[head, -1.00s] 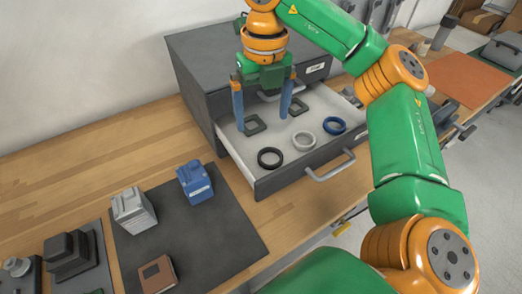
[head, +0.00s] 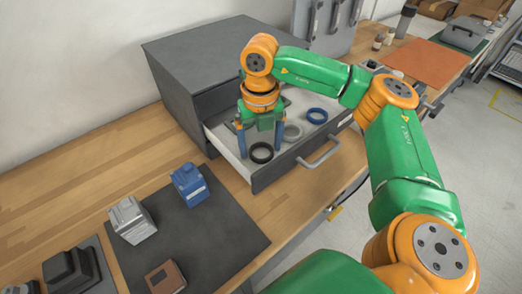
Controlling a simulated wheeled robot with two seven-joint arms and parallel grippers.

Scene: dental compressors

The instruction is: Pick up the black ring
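The black ring (head: 261,153) lies flat in the open drawer (head: 234,166), near its front left corner. My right gripper (head: 260,146) points down into the drawer with its two blue fingers apart. The fingers show to the left and right of the black ring, slightly behind or above it. I cannot tell how high the fingertips are, and nothing shows held between them. My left gripper is not in view.
A grey ring (head: 292,132) and a blue ring (head: 317,115) lie in the drawer to the right. The drawer handle (head: 320,154) sticks out in front. A dark mat (head: 215,228) holds a blue block (head: 189,184), a grey block (head: 131,219) and a brown block (head: 165,278).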

